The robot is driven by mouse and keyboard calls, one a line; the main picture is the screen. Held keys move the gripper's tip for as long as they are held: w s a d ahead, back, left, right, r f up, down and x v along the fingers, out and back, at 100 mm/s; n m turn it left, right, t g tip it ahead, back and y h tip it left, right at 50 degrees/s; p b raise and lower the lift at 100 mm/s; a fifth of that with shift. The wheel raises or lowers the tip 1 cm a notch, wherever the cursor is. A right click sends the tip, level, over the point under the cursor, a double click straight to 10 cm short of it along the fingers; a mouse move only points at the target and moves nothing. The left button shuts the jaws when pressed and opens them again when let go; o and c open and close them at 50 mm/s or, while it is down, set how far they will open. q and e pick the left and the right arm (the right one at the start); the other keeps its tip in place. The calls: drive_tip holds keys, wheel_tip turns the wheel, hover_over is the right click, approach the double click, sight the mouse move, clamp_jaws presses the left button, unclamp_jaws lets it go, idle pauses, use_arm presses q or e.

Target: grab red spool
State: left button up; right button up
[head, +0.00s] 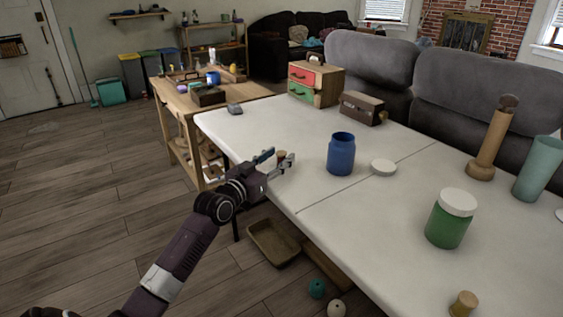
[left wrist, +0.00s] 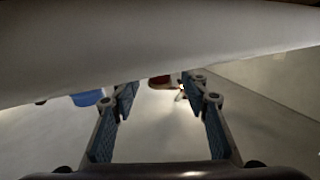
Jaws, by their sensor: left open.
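A small spool (head: 281,156) with a wooden top stands near the left edge of the white table (head: 250,128), right at my left gripper (head: 276,163). Its red part shows in the left wrist view (left wrist: 159,81), beyond and between the fingertips, with its upper part cut off by a pale surface. My left gripper, also in the left wrist view (left wrist: 158,98), is open with both fingers apart and nothing held between them. In the head view the fingers partly cover the spool. My right gripper is not in view.
A blue jar (head: 341,155) stands right of the spool, beside a white lid (head: 383,167). A green jar (head: 448,222) and a small wooden spool (head: 463,304) are nearer on the table. A tray (head: 273,243) lies on the floor below the table edge.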

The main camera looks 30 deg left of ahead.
use_arm(q)
drive_tip(key=shift+w, duration=0.1)
drive_tip(key=c, duration=0.9)
drive_tip(key=shift+c, duration=0.2)
drive_tip(key=shift+r, duration=0.1)
